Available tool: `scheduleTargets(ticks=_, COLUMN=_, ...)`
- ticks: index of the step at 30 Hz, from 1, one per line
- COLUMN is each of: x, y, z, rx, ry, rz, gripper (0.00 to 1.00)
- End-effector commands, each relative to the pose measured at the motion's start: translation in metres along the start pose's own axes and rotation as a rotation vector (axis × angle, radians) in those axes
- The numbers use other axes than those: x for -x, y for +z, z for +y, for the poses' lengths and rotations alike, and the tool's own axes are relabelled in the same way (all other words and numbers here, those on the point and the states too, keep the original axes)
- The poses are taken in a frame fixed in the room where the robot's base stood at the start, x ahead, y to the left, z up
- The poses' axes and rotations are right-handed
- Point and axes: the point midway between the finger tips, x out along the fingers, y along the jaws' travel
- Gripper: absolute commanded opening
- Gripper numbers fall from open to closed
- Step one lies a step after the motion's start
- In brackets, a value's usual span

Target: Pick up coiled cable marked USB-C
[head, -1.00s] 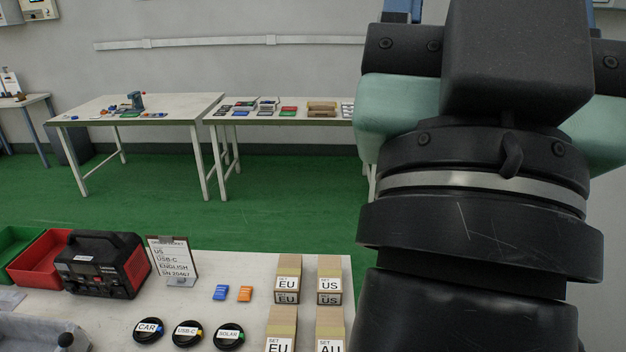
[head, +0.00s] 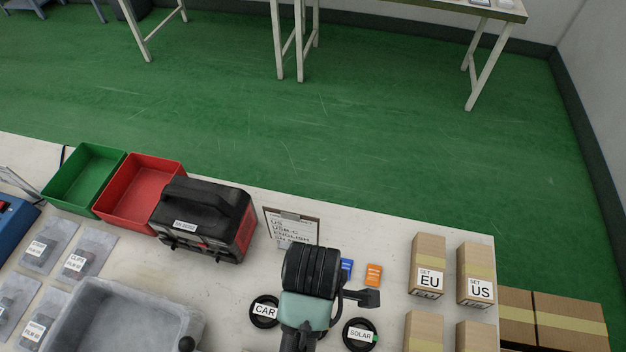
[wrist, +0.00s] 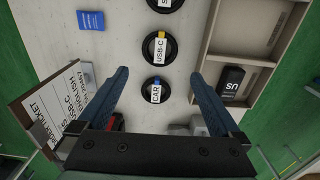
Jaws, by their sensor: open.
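The USB-C coil (wrist: 160,48) is a black ring of cable with a white label and a yellow tab. In the wrist view it lies on the white table just beyond my fingertips. My gripper (wrist: 160,74) is open and empty above the table, its two blue-grey fingers wide apart. The CAR coil (wrist: 155,91) shows between the fingers. In the head view the CAR coil (head: 265,311) and the SOLAR coil (head: 360,334) lie on either side of my arm, which hides most or all of the USB-C coil.
An order clipboard (head: 292,229) stands behind the coils, beside a black-and-red power unit (head: 205,220). Blue (head: 346,268) and orange (head: 373,275) small packs lie near. EU (head: 428,262) and US (head: 475,272) boxes stand to the right. A grey tray (head: 75,318) is at left.

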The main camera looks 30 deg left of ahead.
Motion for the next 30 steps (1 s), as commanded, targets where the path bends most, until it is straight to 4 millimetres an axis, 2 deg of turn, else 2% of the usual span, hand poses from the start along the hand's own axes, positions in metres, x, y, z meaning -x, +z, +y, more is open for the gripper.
scheduleTargets(ticks=6, x=-0.042, y=0.000, z=-0.002, rx=0.002, ry=-0.006, rz=0.000, gripper=1.00)
scheduleTargets(ticks=9, x=-0.057, y=0.000, z=-0.001, rx=0.001, ry=-0.003, rz=0.000, gripper=1.00)
scheduleTargets(ticks=17, x=-0.075, y=-0.001, z=0.001, rx=0.000, ry=0.001, rz=0.000, gripper=1.00)
scheduleTargets(ticks=25, x=-0.113, y=-0.003, z=0.002, rx=0.000, ry=0.000, rz=0.000, gripper=1.00)
scheduleTargets(ticks=30, x=-0.121, y=-0.003, z=0.002, rx=-0.001, ry=0.003, rz=0.000, gripper=1.00)
